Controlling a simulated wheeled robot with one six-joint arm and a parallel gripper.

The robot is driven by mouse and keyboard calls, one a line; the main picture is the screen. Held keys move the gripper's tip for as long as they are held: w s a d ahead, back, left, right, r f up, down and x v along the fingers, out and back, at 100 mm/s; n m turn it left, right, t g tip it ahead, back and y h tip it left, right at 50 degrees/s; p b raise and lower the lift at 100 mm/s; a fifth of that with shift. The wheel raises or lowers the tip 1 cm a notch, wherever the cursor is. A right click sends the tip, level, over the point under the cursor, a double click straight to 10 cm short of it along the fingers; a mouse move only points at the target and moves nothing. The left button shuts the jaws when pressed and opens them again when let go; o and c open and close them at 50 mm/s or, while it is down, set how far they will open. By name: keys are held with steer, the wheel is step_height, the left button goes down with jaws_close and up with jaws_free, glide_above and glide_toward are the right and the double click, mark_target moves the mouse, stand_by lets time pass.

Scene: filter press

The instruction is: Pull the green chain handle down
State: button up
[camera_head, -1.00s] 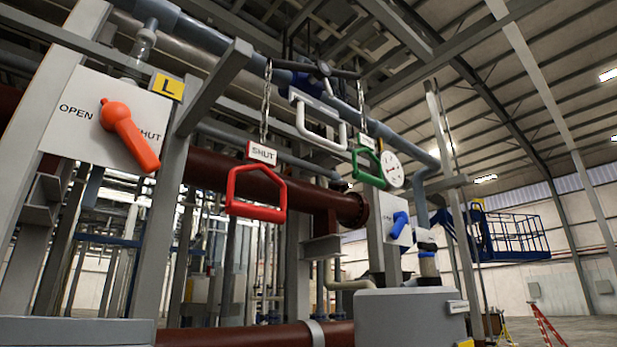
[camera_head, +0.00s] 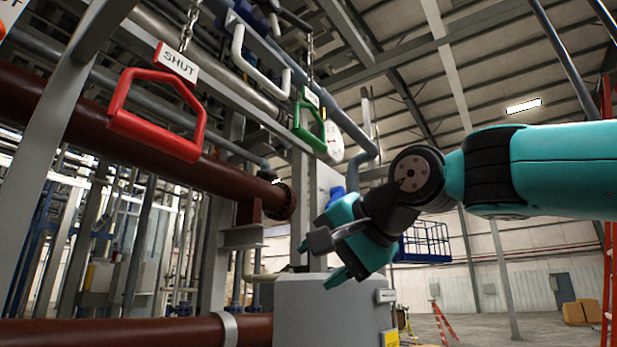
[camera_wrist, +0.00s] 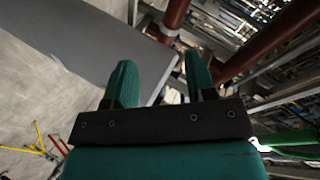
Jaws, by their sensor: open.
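The green chain handle (camera_head: 309,128) hangs from a chain in the upper middle of the head view, with a small white tag above it. My gripper (camera_head: 318,247) is lower and slightly to the right of it in the picture, apart from it and empty. In the wrist view my two teal fingers (camera_wrist: 160,78) stand apart with nothing between them. A bright green bar (camera_wrist: 290,138) shows at the right edge of the wrist view; I cannot tell whether it is the handle.
A red handle (camera_head: 157,112) tagged SHUT hangs at the left, and a white handle (camera_head: 262,72) hangs between it and the green one. A brown pipe (camera_head: 225,182) runs behind them. A grey cabinet (camera_head: 325,315) stands below my gripper.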

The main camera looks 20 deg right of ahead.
mark_target(313, 136)
steer(key=s+d+r+m+t, duration=0.2)
steer(key=r+m, duration=0.1)
steer(key=r, duration=0.4)
steer(key=s+d+r+m+t, duration=0.2)
steer(key=r+m+t, duration=0.1)
steer(key=r, duration=0.5)
steer(key=s+d+r+m+t, duration=0.1)
steer(key=s+r+m+t, duration=0.15)
steer(key=r, duration=0.45)
steer(key=shift+g+h, duration=0.25)
steer(key=shift+h, duration=0.15)
steer(key=p+x, duration=0.3)
steer(key=x, duration=0.2)
steer(key=p+x, duration=0.4)
steer(key=x, duration=0.2)
steer(key=p+x, duration=0.4)
steer(key=x, duration=0.1)
steer(key=shift+w+d+r, duration=0.1)
steer(key=shift+w+r, duration=0.05)
steer(key=shift+r, duration=0.2)
steer(key=shift+w+p, duration=0.3)
steer(key=shift+w, duration=0.35)
jaws_close()
